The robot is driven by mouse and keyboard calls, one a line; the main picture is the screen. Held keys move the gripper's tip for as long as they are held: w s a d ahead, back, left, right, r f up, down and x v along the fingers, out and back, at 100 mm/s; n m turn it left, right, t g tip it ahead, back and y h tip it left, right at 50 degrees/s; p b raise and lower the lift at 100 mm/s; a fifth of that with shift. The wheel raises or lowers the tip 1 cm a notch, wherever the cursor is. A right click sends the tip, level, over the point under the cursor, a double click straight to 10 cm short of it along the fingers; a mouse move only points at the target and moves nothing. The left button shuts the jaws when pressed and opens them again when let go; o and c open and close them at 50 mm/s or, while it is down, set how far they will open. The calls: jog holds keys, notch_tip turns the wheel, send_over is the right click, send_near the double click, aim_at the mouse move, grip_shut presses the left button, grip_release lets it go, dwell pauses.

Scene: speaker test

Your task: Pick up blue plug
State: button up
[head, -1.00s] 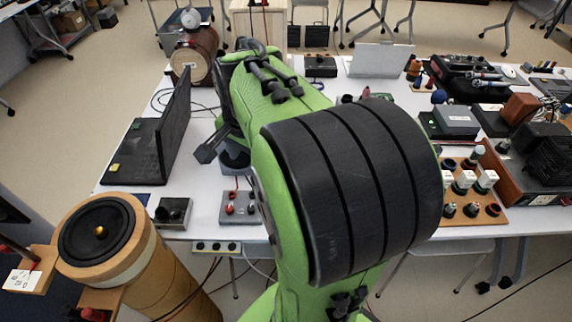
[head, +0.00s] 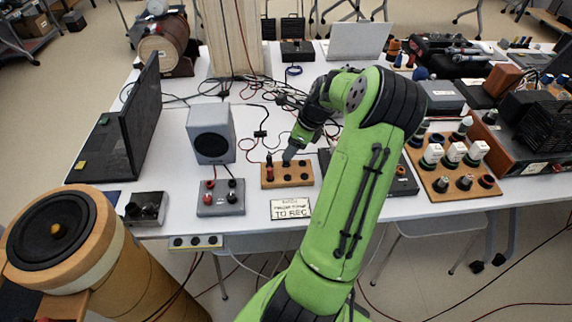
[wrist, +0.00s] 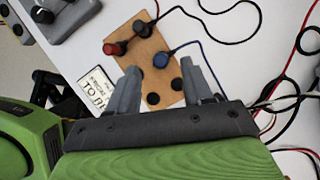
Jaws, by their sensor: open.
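The blue plug (wrist: 160,61) sits on the small wooden board (wrist: 151,91) in the wrist view, with a blue cable running off to the right. My gripper (wrist: 162,70) is open, its two fingers on either side of the plug's line, empty. I cannot tell whether they reach down to the plug's height. A red plug (wrist: 114,48) and a black plug (wrist: 140,27) are on the same board, beyond and left of the blue one. In the head view my gripper (head: 290,155) is over the back of the board (head: 297,181); the blue plug is not clearly visible there.
A printed sign (head: 290,208) lies in front of the board. A grey terminal box (head: 220,197) and a small speaker (head: 211,133) stand to the left. A dark box (head: 400,184) and a wooden bottle rack (head: 424,172) are to the right. Loose cables cross the table behind.

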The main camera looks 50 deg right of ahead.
jog(key=b+x, duration=0.2)
jog(key=x, duration=0.3)
jog(key=shift+f+b, duration=0.3)
jog(key=shift+b, duration=0.1)
jog(key=shift+r, duration=0.1)
jog(key=shift+c, duration=0.6)
grip_shut()
